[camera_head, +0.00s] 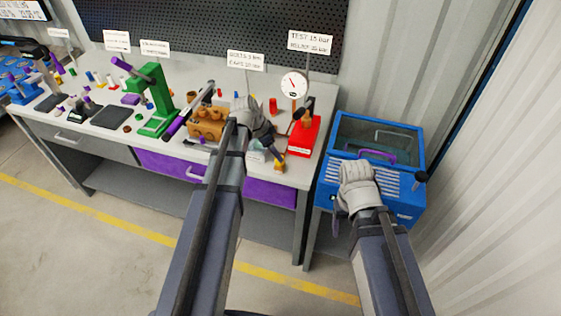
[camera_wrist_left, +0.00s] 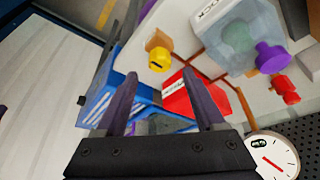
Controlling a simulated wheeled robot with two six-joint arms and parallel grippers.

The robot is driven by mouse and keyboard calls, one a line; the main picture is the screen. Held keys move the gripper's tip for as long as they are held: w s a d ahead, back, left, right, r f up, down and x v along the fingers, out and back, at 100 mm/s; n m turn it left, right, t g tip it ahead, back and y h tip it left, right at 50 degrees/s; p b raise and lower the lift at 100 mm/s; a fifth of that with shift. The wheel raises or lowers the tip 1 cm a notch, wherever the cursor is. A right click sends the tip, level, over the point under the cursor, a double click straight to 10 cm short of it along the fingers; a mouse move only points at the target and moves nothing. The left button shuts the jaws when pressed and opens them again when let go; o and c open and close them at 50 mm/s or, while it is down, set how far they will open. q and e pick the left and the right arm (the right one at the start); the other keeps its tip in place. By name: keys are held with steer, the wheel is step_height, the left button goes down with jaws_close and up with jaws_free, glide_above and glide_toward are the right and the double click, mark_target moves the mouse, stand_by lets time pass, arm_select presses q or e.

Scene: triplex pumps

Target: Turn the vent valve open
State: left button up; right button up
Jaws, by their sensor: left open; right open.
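A small yellow valve knob (camera_head: 280,167) with a dark slot sits on a brass body at the bench's front edge. It shows clearly in the left wrist view (camera_wrist_left: 159,60), ahead of the fingers; which valve is the vent valve is not labelled legibly. My left gripper (camera_head: 277,153) is open, just above and behind this knob, with nothing between its fingers. Its two fingers (camera_wrist_left: 165,98) show apart in the left wrist view, and the knob lies beyond their tips. My right gripper (camera_head: 356,172) is open in front of the blue cabinet, its fingertips hard to make out.
A red test stand (camera_head: 304,136) with a round gauge (camera_head: 293,86) stands right of my left gripper. The clear container with a purple cap (camera_wrist_left: 272,57) is near the knob. A brass pump block (camera_head: 207,123) and green press (camera_head: 154,100) stand left. The blue cabinet (camera_head: 405,135) is right.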

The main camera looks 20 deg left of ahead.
arm_select(q)
steer(key=b+x, duration=0.4)
steer(key=x, duration=0.1)
steer(key=shift+f+b, duration=0.3)
steer(key=shift+f, duration=0.1)
steer(key=shift+r, duration=0.1)
jaws_close()
